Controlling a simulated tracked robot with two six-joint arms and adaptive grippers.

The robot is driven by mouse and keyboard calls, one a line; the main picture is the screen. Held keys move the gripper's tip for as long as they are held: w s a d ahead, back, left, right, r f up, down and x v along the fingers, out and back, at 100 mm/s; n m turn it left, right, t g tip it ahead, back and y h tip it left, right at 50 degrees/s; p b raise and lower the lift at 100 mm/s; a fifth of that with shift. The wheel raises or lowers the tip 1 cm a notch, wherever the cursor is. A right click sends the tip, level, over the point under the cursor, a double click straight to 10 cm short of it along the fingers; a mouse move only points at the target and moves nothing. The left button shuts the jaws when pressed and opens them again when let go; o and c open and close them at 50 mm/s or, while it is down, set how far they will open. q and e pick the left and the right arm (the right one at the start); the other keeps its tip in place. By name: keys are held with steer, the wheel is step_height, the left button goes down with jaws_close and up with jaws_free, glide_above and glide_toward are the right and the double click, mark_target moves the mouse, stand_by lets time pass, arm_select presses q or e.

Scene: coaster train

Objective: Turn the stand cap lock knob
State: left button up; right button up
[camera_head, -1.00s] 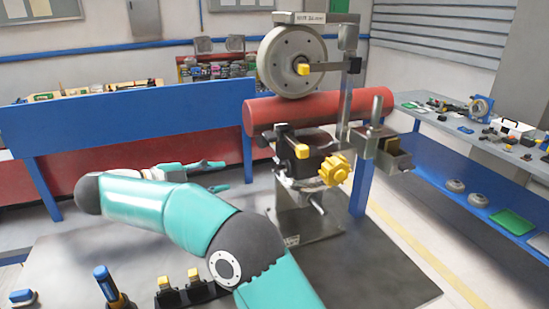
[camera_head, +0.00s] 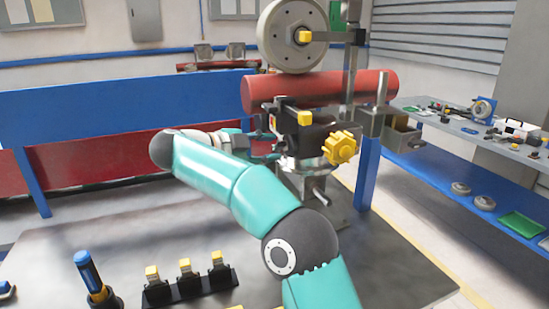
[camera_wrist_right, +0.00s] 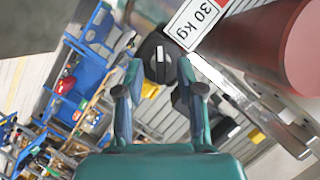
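The stand (camera_head: 315,165) rises from the dark tabletop and carries a red cylinder (camera_head: 325,90) and a large grey wheel (camera_head: 293,38). A black knob with a pale line (camera_wrist_right: 158,60), which looks like the cap lock knob, sits beside a "30 kg" label in the right wrist view. My right gripper (camera_wrist_right: 160,78) is open, with one finger on each side of the knob; I cannot tell whether they touch it. My left gripper is not in view.
A yellow star-shaped knob (camera_head: 340,147) is on the stand's front. A black rack with yellow-topped pieces (camera_head: 190,282) and a blue-handled tool (camera_head: 92,275) stand at the table's front. A blue side bench (camera_head: 450,155) is at right. The left tabletop is largely clear.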

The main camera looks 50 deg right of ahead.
steer(key=shift+x, duration=1.15)
jaws_close()
steer(key=shift+b, duration=0.3)
